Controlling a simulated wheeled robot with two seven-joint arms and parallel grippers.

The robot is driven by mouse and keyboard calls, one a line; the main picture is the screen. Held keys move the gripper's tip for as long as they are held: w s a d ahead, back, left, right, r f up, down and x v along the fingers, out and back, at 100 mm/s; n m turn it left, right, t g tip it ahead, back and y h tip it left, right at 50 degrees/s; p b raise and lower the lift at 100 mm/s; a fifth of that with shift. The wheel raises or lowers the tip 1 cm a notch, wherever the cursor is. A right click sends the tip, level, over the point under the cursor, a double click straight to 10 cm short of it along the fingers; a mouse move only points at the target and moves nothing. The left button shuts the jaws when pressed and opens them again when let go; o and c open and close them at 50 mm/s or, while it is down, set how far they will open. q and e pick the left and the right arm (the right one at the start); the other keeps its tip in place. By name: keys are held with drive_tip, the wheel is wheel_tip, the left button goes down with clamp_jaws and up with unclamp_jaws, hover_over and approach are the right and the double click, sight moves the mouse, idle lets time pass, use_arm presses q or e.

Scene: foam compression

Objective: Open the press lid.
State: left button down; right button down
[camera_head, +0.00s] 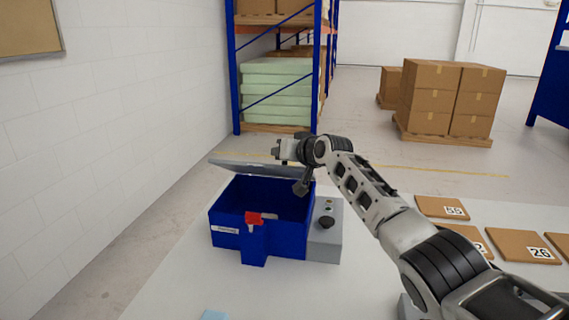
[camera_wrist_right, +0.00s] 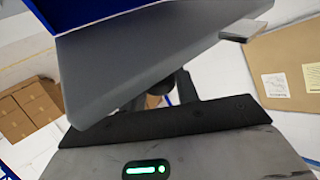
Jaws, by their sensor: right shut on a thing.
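The press (camera_head: 283,238) is a blue box with a red catch (camera_head: 254,218) on its front. Its grey lid (camera_head: 245,169) is raised and tilted at the back, with the dark inside showing below it. My right gripper (camera_head: 290,155) is at the lid's right part and is shut on the lid. In the right wrist view the lid (camera_wrist_right: 150,55) is a broad grey slab close in front of the gripper. The exact contact of the fingers is hidden. My left gripper is not in view.
A grey control block (camera_head: 325,240) with a black knob is on the press's right side. Cardboard pieces with number labels (camera_head: 442,207) lie on the white table at right. Shelving (camera_head: 275,90) and stacked boxes (camera_head: 450,98) stand behind. The table left of the press is clear.

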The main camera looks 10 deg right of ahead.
drive_tip(key=shift+w+d+r, duration=0.15)
drive_tip(key=shift+w+r, duration=0.05)
drive_tip(key=shift+r, duration=0.2)
drive_tip(key=c, duration=1.2)
unclamp_jaws()
drive_tip(key=shift+o, duration=0.6)
drive_tip(key=shift+f, duration=0.15)
drive_tip(key=shift+s, duration=0.1)
drive_tip(key=v, duration=1.5)
drive_tip(key=shift+s+d+r+b, duration=0.2)
drive_tip(key=shift+s+r+b, duration=0.05)
drive_tip(key=shift+b, duration=0.05)
